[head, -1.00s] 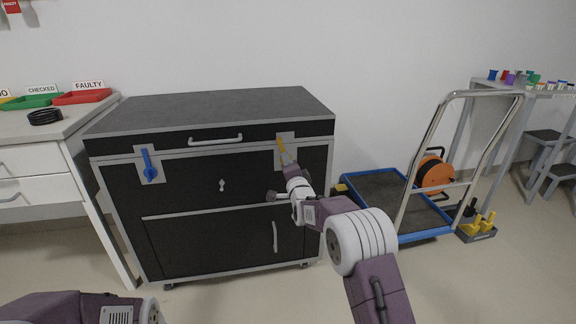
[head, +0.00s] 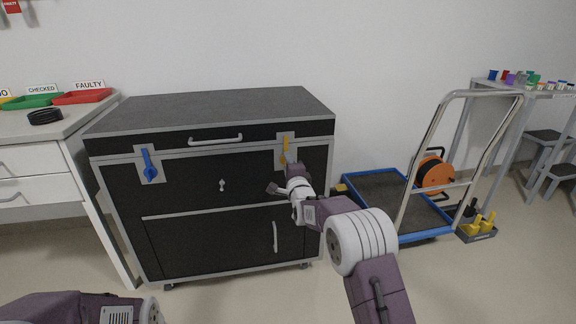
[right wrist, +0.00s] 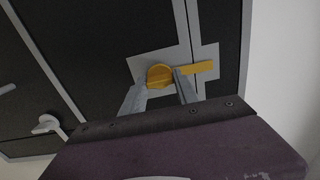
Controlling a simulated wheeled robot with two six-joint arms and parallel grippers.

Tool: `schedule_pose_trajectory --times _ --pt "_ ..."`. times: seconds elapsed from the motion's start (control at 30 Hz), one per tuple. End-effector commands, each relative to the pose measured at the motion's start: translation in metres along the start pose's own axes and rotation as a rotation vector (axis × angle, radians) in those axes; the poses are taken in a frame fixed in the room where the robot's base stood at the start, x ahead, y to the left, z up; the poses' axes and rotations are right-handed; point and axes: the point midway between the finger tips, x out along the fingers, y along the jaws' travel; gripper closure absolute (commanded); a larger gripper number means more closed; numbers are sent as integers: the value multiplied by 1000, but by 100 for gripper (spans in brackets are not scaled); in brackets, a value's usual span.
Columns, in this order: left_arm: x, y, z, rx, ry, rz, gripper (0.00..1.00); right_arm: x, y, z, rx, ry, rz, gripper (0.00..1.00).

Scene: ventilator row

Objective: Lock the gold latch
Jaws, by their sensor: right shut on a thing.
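The gold latch (head: 286,145) sits on a grey plate at the upper right of the black cabinet's front. Its handle stands about upright in the head view. In the right wrist view the latch (right wrist: 197,69) shows a round hub with a flat bar pointing to the right. My right gripper (head: 287,161) is at the lower part of the latch. In the right wrist view its two fingers (right wrist: 160,82) are on either side of the hub, shut on the latch. My left gripper is out of view; only part of my left arm shows at the lower left.
The cabinet (head: 180,240) also has a blue latch (head: 150,168) at the left, a top handle (head: 215,140) and a small knob (head: 222,185). A blue-edged trolley (head: 425,237) stands close on the right. A white bench (head: 30,160) is on the left.

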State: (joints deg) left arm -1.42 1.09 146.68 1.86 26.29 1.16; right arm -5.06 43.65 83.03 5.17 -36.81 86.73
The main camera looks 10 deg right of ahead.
Motion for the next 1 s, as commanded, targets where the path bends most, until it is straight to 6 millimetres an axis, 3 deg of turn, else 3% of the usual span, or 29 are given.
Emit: schedule_pose_trajectory --times 0.13,0.17,0.2,0.23,0.63,1.0 --pt "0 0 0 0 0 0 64 0 2 0 3 1 4 100" --pt "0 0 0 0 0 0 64 0 2 0 3 1 4 55" --pt "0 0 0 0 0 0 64 0 2 0 2 1 4 44" --pt "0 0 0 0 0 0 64 0 2 0 2 1 4 42" --pt "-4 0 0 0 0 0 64 -6 -1 0 0 0 2 42" --pt "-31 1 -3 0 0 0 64 -69 -2 0 1 0 6 42"
